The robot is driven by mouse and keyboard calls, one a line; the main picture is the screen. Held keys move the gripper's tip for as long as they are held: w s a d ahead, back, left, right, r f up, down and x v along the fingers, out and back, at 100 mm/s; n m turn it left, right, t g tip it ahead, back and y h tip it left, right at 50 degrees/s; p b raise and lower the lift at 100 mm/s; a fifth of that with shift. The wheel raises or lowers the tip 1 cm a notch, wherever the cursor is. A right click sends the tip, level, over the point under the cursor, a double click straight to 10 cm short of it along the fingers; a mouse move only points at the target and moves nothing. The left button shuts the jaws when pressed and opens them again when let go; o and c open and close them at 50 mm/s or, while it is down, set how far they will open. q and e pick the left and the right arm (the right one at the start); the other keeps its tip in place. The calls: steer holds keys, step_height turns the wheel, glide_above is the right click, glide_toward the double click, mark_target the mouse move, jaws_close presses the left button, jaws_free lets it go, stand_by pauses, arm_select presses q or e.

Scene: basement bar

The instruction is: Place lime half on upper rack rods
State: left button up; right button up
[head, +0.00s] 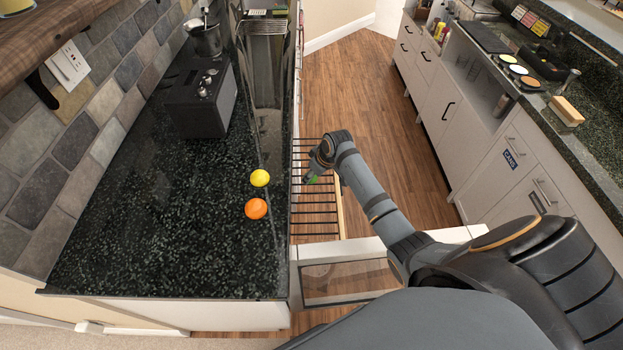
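A small green piece, which looks like the lime half (313,180), shows at the fingertips of my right gripper (311,177). The wire rack (314,218) with dark parallel rods juts out beside the counter's right edge. My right arm reaches in from the right and its gripper points down and left over the middle of the rack. The fingers are small and partly hidden by the wrist. I cannot tell whether they grip the green piece, or whether it touches the rods. My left gripper is not in view.
A yellow lemon (260,178) and an orange (256,209) lie on the dark speckled counter (150,245), left of the rack. A black appliance (201,102) stands farther back. An open door with a glass panel (345,281) is in front of the rack. Wooden floor (375,105) lies beyond.

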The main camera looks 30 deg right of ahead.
steer(key=shift+f, duration=1.35)
steer(key=shift+f, duration=0.1)
steer(key=o, duration=1)
steer(key=shift+c, duration=0.2)
steer(key=v, duration=1.2)
steer(key=shift+d, duration=0.1)
